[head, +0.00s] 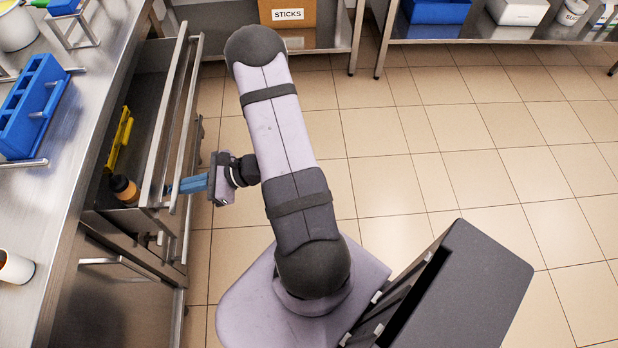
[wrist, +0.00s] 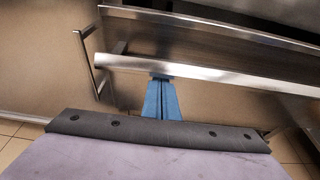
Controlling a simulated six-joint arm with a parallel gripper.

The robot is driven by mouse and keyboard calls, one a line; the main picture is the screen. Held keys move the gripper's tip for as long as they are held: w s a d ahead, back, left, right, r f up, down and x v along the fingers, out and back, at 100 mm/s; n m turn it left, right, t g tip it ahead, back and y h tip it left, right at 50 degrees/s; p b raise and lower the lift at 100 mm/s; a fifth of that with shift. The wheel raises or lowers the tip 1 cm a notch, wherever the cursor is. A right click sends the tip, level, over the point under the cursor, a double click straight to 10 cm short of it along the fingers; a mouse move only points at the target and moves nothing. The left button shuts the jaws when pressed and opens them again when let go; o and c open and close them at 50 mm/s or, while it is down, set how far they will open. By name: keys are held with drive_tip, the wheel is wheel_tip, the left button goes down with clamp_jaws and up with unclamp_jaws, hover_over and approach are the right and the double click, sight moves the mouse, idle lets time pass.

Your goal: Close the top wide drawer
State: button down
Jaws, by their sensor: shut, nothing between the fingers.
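The top wide drawer (head: 153,110) is pulled out from under the steel counter at the left in the head view. My gripper (head: 172,188) has blue fingers, shut and empty, with tips at the handle near the drawer's near end. In the wrist view the fingertips (wrist: 160,78) meet the bar's lower edge; I cannot tell whether they press on it.
The steel counter (head: 50,200) carries a blue rack (head: 32,108) and a white cup (head: 14,268). A lower front with its own handle (head: 118,265) is beneath the drawer. Shelves with boxes stand at the back. The tiled floor (head: 430,150) to the right is clear.

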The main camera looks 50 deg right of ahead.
sight(129, 190)
drive_tip(key=w+a+b, duration=0.1)
drive_tip(key=w+a, duration=0.7)
drive_tip(key=shift+w+a+b, duration=0.15)
drive_tip(key=shift+a+b, duration=0.05)
drive_tip(key=shift+b, duration=0.2)
drive_tip(key=shift+w+a, duration=0.1)
drive_tip(key=shift+w, duration=0.05)
drive_tip(key=shift+a+r, duration=0.1)
drive_tip(key=shift+r, duration=0.05)
drive_tip(key=shift+w+r, duration=0.1)
drive_tip(key=shift+r, duration=0.1)
drive_tip(key=shift+s+d+f, duration=0.2)
drive_tip(key=shift+s+d, duration=0.1)
drive_tip(key=shift+d, duration=0.1)
drive_tip(key=f+v, duration=0.1)
drive_tip(key=v, duration=1.2)
drive_tip(key=shift+s+d, duration=0.2)
drive_tip(key=shift+s, duration=0.1)
